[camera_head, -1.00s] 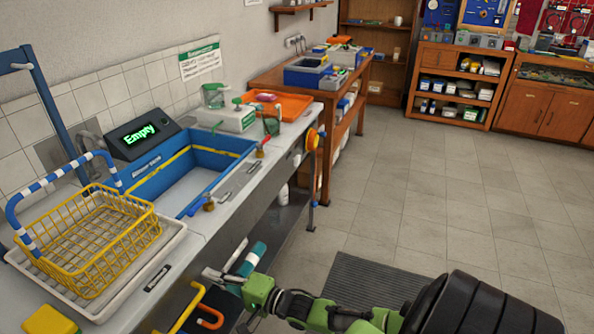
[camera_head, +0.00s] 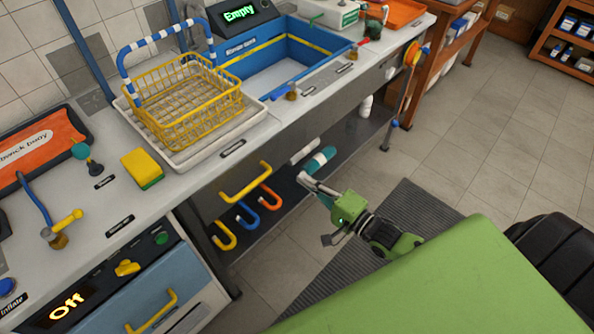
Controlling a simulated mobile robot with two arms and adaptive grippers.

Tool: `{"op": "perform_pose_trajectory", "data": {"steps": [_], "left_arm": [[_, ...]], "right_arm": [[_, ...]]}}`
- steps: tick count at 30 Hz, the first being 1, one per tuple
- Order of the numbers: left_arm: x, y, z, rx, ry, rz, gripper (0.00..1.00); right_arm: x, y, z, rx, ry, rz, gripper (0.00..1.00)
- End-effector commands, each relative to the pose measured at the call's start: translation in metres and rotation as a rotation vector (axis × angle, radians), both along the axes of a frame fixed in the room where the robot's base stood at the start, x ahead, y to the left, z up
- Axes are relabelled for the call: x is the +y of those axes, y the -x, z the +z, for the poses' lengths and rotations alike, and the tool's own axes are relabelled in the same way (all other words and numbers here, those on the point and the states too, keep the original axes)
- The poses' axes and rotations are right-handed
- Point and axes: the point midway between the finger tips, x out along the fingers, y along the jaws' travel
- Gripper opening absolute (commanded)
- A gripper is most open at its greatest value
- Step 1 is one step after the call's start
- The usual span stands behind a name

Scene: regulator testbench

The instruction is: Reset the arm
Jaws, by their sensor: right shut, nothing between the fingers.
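My right gripper (camera_head: 308,182) is at the front of the bench, below the worktop edge, beside the hooks and a teal roll-like thing (camera_head: 319,160). It is shut and empty. Its green wrist and part of its arm show behind it, coming in from the right. My left gripper is out of view.
The worktop carries a yellow wire basket (camera_head: 190,105) on a white tray (camera_head: 255,110), a blue-rimmed basin (camera_head: 330,62) and a yellow-green sponge (camera_head: 142,168). A yellow handle (camera_head: 246,186) and coloured hooks (camera_head: 268,197) hang at the front. The tiled floor (camera_head: 470,130) at right is clear.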

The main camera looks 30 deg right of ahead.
Motion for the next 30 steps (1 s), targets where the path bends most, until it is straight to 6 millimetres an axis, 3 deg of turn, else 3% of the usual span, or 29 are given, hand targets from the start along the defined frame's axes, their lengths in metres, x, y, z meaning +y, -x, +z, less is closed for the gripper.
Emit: {"op": "perform_pose_trajectory", "data": {"steps": [6, 15, 18, 20, 23, 26, 30], "left_arm": [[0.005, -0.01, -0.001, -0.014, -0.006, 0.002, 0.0], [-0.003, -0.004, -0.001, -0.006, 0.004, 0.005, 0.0], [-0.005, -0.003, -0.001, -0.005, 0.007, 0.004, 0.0], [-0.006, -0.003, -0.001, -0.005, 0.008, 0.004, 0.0], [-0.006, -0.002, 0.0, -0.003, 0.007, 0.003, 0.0], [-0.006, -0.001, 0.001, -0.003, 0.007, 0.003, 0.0], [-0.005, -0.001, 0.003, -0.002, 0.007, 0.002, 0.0]], "right_arm": [[-0.011, 0.028, -0.001, 0.003, 0.002, 0.001, 0.0], [-0.014, 0.035, -0.001, 0.002, 0.003, -0.001, 0.0], [-0.017, 0.036, -0.015, 0.018, 0.049, -0.014, 0.0], [-0.022, 0.038, -0.035, 0.041, 0.12, -0.031, 0.0], [-0.035, 0.049, -0.091, 0.116, 0.313, -0.057, 0.0], [-0.048, 0.074, -0.162, 0.225, 0.559, -0.051, 0.0], [-0.055, 0.128, -0.255, 0.395, 0.877, 0.044, 0.0]]}}
